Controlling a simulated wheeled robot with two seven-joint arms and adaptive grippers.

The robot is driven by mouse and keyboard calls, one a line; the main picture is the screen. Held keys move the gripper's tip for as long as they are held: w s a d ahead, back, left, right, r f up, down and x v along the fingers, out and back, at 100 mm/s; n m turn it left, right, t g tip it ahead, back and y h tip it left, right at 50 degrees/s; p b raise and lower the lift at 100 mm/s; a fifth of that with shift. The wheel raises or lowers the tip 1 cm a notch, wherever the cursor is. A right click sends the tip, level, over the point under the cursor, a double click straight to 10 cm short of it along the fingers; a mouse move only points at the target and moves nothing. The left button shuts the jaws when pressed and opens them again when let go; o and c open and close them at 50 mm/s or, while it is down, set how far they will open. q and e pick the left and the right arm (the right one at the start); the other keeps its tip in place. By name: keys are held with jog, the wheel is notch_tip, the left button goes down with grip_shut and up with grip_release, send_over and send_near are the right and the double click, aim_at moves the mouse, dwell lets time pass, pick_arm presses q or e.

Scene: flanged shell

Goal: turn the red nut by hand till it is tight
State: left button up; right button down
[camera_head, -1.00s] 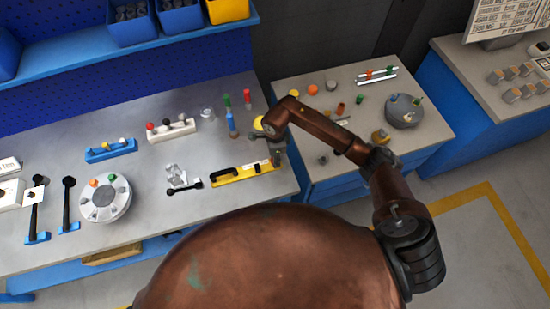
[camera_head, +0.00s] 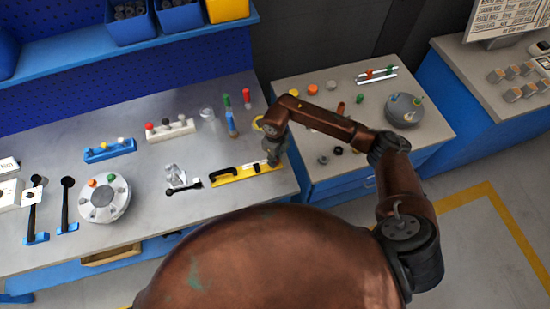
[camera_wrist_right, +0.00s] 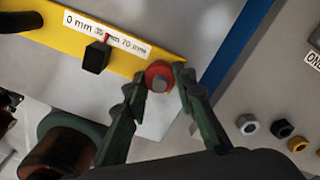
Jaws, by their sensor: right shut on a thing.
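The red nut (camera_wrist_right: 151,68) sits around a grey stud end at the right end of a yellow bar (camera_wrist_right: 55,32) in the right wrist view. The bar carries a white strip marked in mm and a small black block (camera_wrist_right: 96,57). My right gripper (camera_wrist_right: 160,78) is shut on the nut, one dark finger on each side. In the head view the right gripper (camera_head: 273,154) is over the right end of the yellow bar (camera_head: 232,177) and hides the nut. My left gripper is not in view.
A round grey fixture (camera_head: 104,200) and black levers (camera_head: 67,202) stand on the left of the bench. A white block with coloured knobs (camera_head: 171,132) is behind the bar. A side table (camera_head: 345,176) with loose small parts stands right of a gap.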

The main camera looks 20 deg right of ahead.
jog(key=m, duration=0.4)
jog(key=shift+r+m, duration=0.1)
jog(key=shift+m, duration=0.2)
jog(key=shift+m+p, duration=0.65)
jog(key=shift+m, duration=1.65)
jog(key=c, duration=1.6)
grip_release()
notch_tip(320, 180, up, 12)
jog(key=shift+f, duration=0.1)
